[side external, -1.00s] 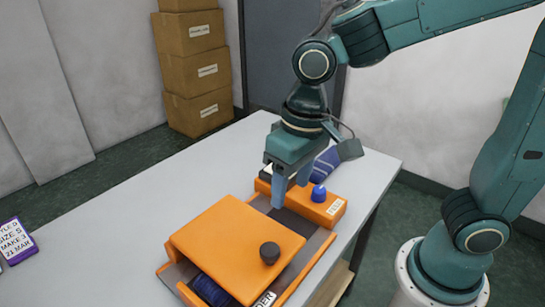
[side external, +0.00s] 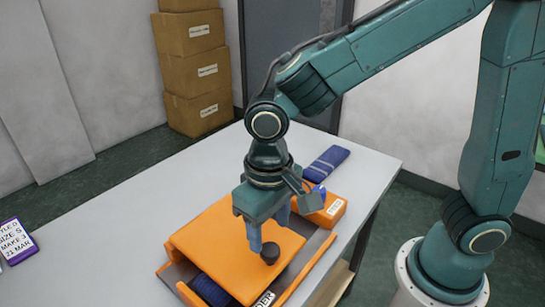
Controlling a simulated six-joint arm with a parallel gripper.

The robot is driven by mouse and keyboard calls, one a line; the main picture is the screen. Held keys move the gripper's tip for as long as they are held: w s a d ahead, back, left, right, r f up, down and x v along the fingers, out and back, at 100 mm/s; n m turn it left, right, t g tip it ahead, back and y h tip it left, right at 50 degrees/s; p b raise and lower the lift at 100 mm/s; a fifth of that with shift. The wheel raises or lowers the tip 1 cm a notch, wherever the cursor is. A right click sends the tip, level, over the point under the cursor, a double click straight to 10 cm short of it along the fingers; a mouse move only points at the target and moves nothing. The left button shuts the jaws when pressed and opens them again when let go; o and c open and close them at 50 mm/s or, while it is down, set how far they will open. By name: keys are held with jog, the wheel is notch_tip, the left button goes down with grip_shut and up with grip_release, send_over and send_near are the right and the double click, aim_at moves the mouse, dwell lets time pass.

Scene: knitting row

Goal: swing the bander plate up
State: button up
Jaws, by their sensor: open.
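The bander plate (side external: 212,243) is a flat orange plate lying lowered over the bander, which carries a partly hidden label (side external: 263,300). A dark round knob (side external: 270,254) stands on the plate near its right edge. My gripper (side external: 268,236) is open above the plate, with its fingers pointing down close to the knob. One finger is beside the knob's upper left; I cannot tell whether either finger touches it. A dark blue roll (side external: 210,290) shows under the plate's front edge.
An orange box (side external: 333,208) with a white label and a blue button, partly hidden by my gripper, sits behind the bander. A folded blue knit piece (side external: 327,162) lies farther back. The grey table (side external: 130,215) is clear left of the bander.

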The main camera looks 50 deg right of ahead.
aim_at(269, 248)
notch_tip(269, 248, down, 7)
jog(key=shift+f, duration=0.15)
jog(key=shift+c, duration=0.4)
jog(key=c, duration=0.7)
jog(key=shift+w+r+g, duration=0.25)
jog(key=shift+r+g, duration=0.15)
jog(key=shift+r, duration=0.4)
jog(key=shift+w+r+g, duration=0.2)
jog(key=shift+r+g, duration=0.2)
jog(key=shift+r, duration=0.35)
jog(key=shift+r, duration=0.15)
